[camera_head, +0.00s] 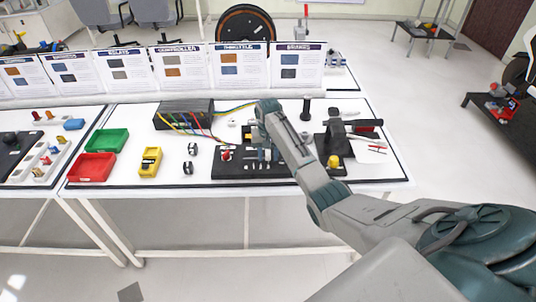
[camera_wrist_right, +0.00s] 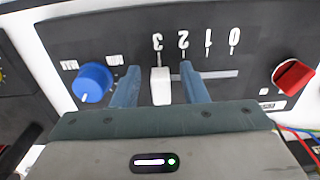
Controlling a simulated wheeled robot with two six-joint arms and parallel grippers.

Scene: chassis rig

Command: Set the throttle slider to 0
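The throttle slider is a white knob (camera_wrist_right: 160,86) in a slot on a black control panel (camera_wrist_right: 120,40), with the marks 3, 2, 1 and 0 beside the slot. The knob stands at the 3 mark, at the far end from 0. My right gripper (camera_wrist_right: 160,84) is open, with one blue finger on each side of the knob and a visible gap on both sides. In the head view my right gripper (camera_head: 262,142) is over the black panel (camera_head: 237,171) and hides the slider. My left gripper is not in view.
A blue dial (camera_wrist_right: 92,82) lies beyond one finger and a red knob (camera_wrist_right: 293,76) past the 0 end. A black box (camera_head: 184,113) with coloured wires stands behind the panel. Green (camera_head: 108,141) and red (camera_head: 92,167) trays and a yellow meter (camera_head: 150,161) lie left.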

